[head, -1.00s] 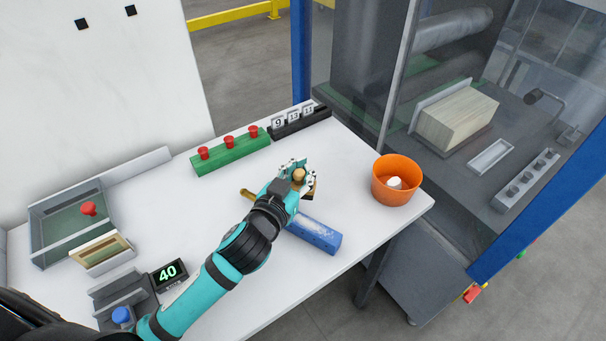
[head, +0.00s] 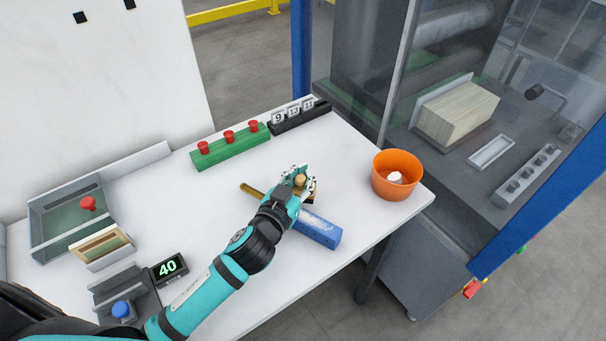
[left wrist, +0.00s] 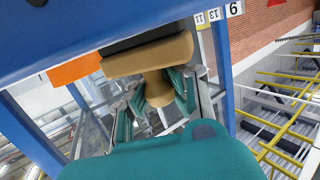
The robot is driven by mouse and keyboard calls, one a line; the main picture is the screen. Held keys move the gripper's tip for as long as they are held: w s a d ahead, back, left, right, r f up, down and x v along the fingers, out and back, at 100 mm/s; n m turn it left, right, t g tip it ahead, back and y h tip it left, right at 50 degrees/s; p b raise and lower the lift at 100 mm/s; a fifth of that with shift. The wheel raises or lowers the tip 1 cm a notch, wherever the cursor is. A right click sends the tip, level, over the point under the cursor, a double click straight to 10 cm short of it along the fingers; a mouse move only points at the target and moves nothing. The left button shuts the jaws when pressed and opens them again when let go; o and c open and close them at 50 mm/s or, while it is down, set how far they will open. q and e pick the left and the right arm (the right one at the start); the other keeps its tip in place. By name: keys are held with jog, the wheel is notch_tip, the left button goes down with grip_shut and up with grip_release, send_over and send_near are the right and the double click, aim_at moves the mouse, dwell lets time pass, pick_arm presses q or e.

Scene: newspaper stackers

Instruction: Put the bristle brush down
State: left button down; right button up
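The bristle brush has a round wooden knob (head: 299,180), a tan block and a dark underside. In the left wrist view, the brush's tan block (left wrist: 147,57) and its stem show close up. My left gripper (head: 300,187) is shut around the knob. It holds the brush over the white table, beside the blue block (head: 322,234). The gripper hides most of the brush in the head view, so I cannot tell whether its underside touches anything. The gripper's fingers also flank the stem in the left wrist view (left wrist: 158,92). My right gripper is not in view.
A tan stick (head: 250,189) lies left of the gripper. An orange bucket (head: 396,178) stands at the table's right end. A green rack with red knobs (head: 232,147) and black number holder (head: 297,120) line the back. Bare white table (head: 185,215) lies to the left.

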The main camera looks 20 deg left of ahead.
pick_arm(q)
jog(key=shift+f, duration=0.15)
jog(key=c, duration=1.4)
grip_release()
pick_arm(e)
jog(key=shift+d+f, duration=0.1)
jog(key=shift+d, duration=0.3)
pick_arm(q)
jog(key=shift+r, duration=0.3)
jog(key=shift+r+p, duration=0.5)
jog(key=shift+p, duration=0.05)
jog(key=s+b, duration=0.1)
jog(key=s, duration=0.3)
jog(key=s+a+r+b, duration=0.1)
jog(key=s, duration=0.3)
jog(key=s+b, duration=0.1)
jog(key=s, duration=0.2)
jog(key=shift+s+a+r, duration=0.15)
jog(key=shift+s+a, duration=0.15)
jog(key=shift+s, duration=0.1)
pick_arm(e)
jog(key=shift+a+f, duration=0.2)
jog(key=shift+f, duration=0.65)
